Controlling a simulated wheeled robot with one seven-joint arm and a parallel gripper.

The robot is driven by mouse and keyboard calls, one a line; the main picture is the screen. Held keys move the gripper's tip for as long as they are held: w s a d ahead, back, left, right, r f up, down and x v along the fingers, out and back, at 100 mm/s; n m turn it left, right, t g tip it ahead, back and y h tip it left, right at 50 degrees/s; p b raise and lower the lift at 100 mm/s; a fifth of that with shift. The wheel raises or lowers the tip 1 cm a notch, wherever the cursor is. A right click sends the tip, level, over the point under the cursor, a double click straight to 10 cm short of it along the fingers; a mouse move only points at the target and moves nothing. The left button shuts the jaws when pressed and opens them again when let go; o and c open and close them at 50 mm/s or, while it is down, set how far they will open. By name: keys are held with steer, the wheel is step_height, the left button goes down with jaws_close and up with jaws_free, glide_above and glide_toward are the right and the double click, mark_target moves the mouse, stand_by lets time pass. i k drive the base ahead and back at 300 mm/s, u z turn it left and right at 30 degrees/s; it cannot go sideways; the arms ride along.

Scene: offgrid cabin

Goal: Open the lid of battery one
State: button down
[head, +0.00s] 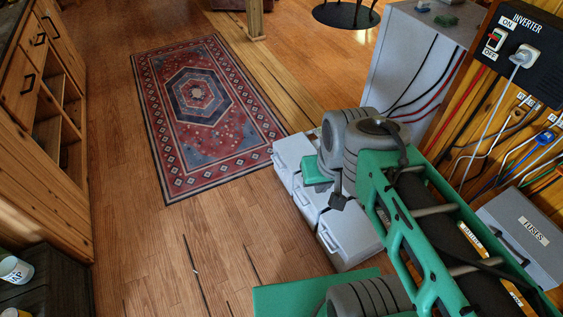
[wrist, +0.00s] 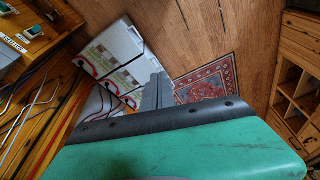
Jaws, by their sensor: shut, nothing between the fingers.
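A row of pale grey battery boxes (head: 345,232) stands on the floor against the wall, partly hidden by my arm. No number on them is readable, so I cannot tell which one is battery one. In the wrist view, white boxes (wrist: 112,48) with coloured labels and red cables show beyond my fingers. My gripper (wrist: 159,82) is shut and empty. Its dark fingers overlap the boxes' edge in the wrist view, and I cannot tell whether they touch. In the head view my arm reaches over the boxes and hides part of their tops.
A grey cabinet (head: 405,62) with black and red cables stands behind the boxes. The inverter panel (head: 518,48) and a grey fuse box (head: 520,232) are at the right. A patterned rug (head: 200,105) lies on open floor, with wooden cupboards (head: 42,110) at the left.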

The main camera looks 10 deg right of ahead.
mark_target(290, 150)
steer(key=u, duration=0.55)
steer(key=i, duration=0.65)
steer(key=u, duration=0.7)
steer(key=i, duration=0.9)
steer(key=z, duration=0.2)
